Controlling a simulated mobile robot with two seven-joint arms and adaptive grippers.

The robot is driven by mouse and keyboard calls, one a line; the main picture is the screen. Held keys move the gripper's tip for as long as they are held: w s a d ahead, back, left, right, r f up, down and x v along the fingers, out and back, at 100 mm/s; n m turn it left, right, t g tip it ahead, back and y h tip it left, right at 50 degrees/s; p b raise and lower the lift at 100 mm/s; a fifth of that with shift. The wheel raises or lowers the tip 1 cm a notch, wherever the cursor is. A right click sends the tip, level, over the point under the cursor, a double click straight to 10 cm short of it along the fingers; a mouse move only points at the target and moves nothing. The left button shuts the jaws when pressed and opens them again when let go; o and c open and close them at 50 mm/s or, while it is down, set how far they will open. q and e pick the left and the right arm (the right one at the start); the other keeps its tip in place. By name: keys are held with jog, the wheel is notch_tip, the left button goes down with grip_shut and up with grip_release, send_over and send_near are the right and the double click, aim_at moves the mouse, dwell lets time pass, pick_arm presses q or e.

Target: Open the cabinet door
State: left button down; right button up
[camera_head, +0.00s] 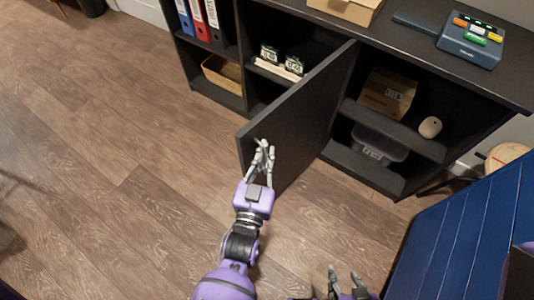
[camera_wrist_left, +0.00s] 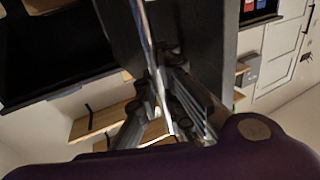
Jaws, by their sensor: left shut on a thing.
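The dark cabinet door (camera_head: 310,105) stands swung out from the black cabinet (camera_head: 440,80), with the shelves behind it showing. My left gripper (camera_head: 262,155) is at the door's outer face near its free edge. It is shut on the door's handle; the fingers hide most of it in the head view. In the left wrist view a thin metal bar, the handle (camera_wrist_left: 145,35), runs down between the fingers (camera_wrist_left: 175,100), beside the dark door panel (camera_wrist_left: 205,40). My right gripper (camera_head: 345,284) is at the bottom edge of the head view, its fingers apart and empty.
The shelves hold binders (camera_head: 200,18), a wooden tray (camera_head: 222,74), a cardboard box (camera_head: 388,92), a plastic bin (camera_head: 378,144) and a pale mouse-like object (camera_head: 430,127). A blue panelled surface (camera_head: 455,235) stands at the right. The wooden floor (camera_head: 110,150) at left is clear.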

pick_arm(q)
jog(key=shift+s+a+f, duration=0.15)
jog(key=shift+a+f, duration=0.1)
jog(key=shift+a, duration=0.1)
jog(key=c, duration=1.9)
grip_release()
jog(key=shift+s+r, duration=0.1)
jog(key=shift+o, duration=0.3)
jog(key=shift+r, duration=0.1)
jog(key=shift+d, duration=0.15)
jog(key=v, duration=1.2)
